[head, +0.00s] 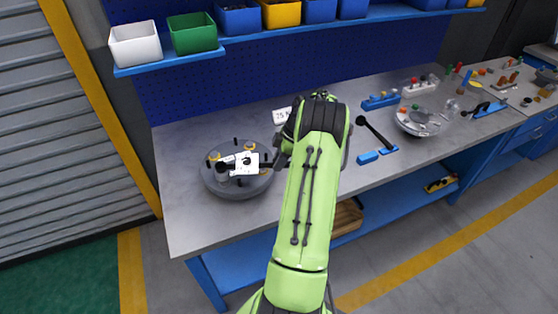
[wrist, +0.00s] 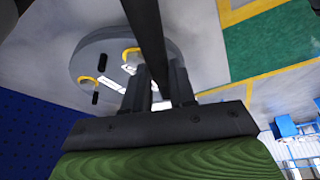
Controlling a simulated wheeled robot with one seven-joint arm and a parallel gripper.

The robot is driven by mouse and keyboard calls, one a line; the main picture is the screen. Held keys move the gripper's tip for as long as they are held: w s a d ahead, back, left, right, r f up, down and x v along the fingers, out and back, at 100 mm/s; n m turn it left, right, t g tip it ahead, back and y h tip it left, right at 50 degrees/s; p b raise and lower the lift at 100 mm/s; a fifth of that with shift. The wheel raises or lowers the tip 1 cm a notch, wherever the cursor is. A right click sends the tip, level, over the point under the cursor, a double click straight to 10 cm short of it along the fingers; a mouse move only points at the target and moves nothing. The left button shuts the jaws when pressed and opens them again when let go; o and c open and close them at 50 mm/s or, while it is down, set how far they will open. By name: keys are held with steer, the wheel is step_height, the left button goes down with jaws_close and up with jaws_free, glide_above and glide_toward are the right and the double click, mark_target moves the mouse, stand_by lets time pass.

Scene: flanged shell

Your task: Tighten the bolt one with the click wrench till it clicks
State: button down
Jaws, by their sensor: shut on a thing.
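The flanged shell (head: 222,190) is a round grey disc on the bench at the left, with yellow and black parts on top. It also shows in the wrist view (wrist: 85,65). My gripper (wrist: 160,95) is shut on a long dark bar, the click wrench (wrist: 148,38), which runs out past the fingers toward the top of the wrist view. In the head view my gripper is by the right side of the shell, partly hidden by my arm. Black bolts stand around the shell; I cannot tell which is bolt one, or whether the wrench sits on a bolt.
A white label card (head: 281,116) stands behind my gripper. A black-handled tool (head: 373,130) rests by blue blocks to the right, near a grey bowl (head: 405,125) of parts. A shelf (head: 170,61) with bins hangs above. The bench front left is clear.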

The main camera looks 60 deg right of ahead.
steer(key=shift+f+b, duration=1)
steer(key=shift+f, duration=0.3)
steer(key=shift+a, duration=0.1)
steer(key=s+a+m+h+b, duration=0.2)
steer(key=s+a+m+b, duration=0.1)
steer(key=a+m+b, duration=0.4)
steer(key=shift+s+a+f+m+t+h+b, duration=0.2)
steer(key=shift+a+m+t+h+b, duration=0.15)
steer(key=shift+a+b, duration=1.55)
stand_by(1.1)
steer(key=shift+a, duration=0.2)
step_height(320, 180, up, 6)
steer(key=p, duration=0.5)
stand_by(0.4)
